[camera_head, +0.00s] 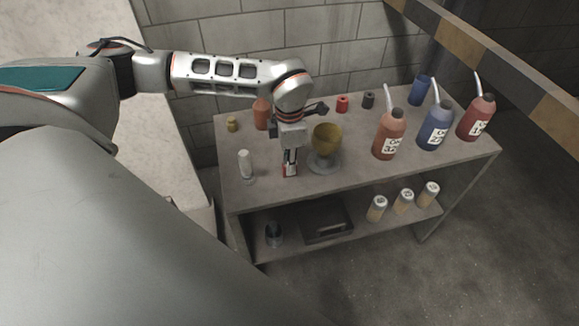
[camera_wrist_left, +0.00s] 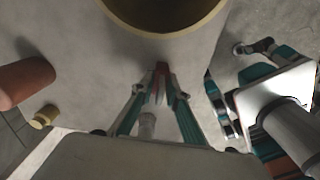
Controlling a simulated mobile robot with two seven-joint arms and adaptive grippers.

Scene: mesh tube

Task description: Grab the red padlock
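The red padlock (camera_head: 290,171) is a small red item with a pale part, near the front edge of the table top. In the head view my left gripper (camera_head: 290,163) points down onto it, and the fingers hide much of it. In the left wrist view the fingertips (camera_wrist_left: 161,82) come close together on either side of the red padlock (camera_wrist_left: 162,67). The left gripper looks shut on it. Whether it touches the table cannot be told.
A gold goblet (camera_head: 327,138) stands close right of the gripper, and a white-topped item (camera_head: 245,164) stands to its left. An orange-brown container (camera_head: 262,113) is behind. Several bottles, including a blue one (camera_head: 435,131), fill the right side. The table's (camera_head: 350,178) front strip is clear.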

